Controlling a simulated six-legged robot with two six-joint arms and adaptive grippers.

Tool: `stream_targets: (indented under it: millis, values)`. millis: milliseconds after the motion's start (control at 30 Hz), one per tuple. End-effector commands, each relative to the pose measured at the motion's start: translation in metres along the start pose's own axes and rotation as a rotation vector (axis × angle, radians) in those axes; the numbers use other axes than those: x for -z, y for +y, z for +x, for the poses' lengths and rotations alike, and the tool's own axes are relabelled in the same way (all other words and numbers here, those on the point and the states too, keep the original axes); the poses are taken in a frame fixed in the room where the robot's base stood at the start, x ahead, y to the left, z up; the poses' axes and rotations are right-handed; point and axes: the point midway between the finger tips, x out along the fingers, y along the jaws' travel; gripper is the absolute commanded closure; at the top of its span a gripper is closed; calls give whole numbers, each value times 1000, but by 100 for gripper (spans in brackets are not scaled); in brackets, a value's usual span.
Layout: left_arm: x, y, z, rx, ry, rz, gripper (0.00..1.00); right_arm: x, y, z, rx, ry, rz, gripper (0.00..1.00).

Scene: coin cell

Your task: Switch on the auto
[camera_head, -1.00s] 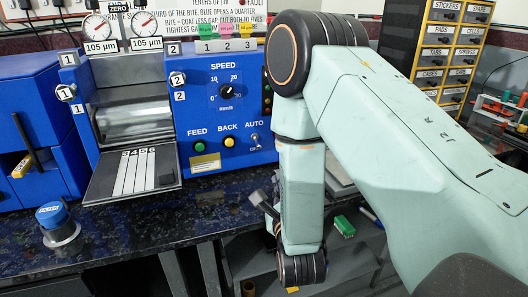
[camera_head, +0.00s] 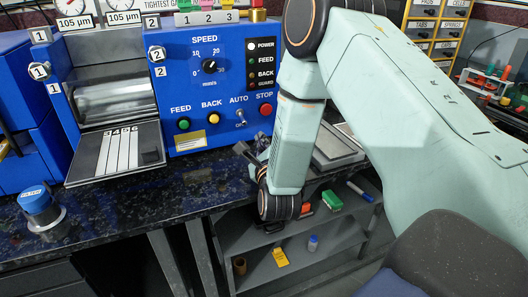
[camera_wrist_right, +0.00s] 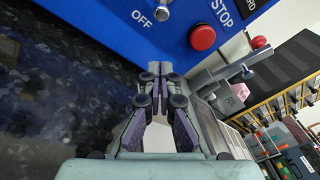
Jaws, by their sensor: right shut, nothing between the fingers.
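The AUTO toggle switch (camera_head: 241,116) is a small silver lever on the blue control panel (camera_head: 190,95), between the BACK and STOP buttons. An OFF label is beside it. In the right wrist view, its metal lever (camera_wrist_right: 164,11) shows at the top edge, partly cut off, so I cannot tell its position for sure. My right gripper (camera_head: 247,150) is below and in front of the switch, apart from it. In the right wrist view, the right gripper (camera_wrist_right: 160,68) is shut with nothing between its fingers, pointing toward the panel. My left gripper is out of view.
The red STOP button (camera_head: 265,109) is close right of the switch. The yellow BACK button (camera_head: 214,118) and green FEED button (camera_head: 183,124) are to the left. The POWER lamp (camera_head: 252,46) looks lit.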

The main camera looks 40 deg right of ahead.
Motion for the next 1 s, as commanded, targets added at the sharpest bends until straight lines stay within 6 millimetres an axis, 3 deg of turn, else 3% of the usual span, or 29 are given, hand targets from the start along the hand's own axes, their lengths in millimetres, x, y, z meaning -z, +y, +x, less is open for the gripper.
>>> stream_targets:
  millis: [133,400,1000]
  values:
    - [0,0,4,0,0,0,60,-3,0,25,2,-4,1,100]
    - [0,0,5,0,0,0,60,-34,0,12,-1,-3,0,100]
    - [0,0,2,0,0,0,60,-39,-1,9,-8,8,-2,100]
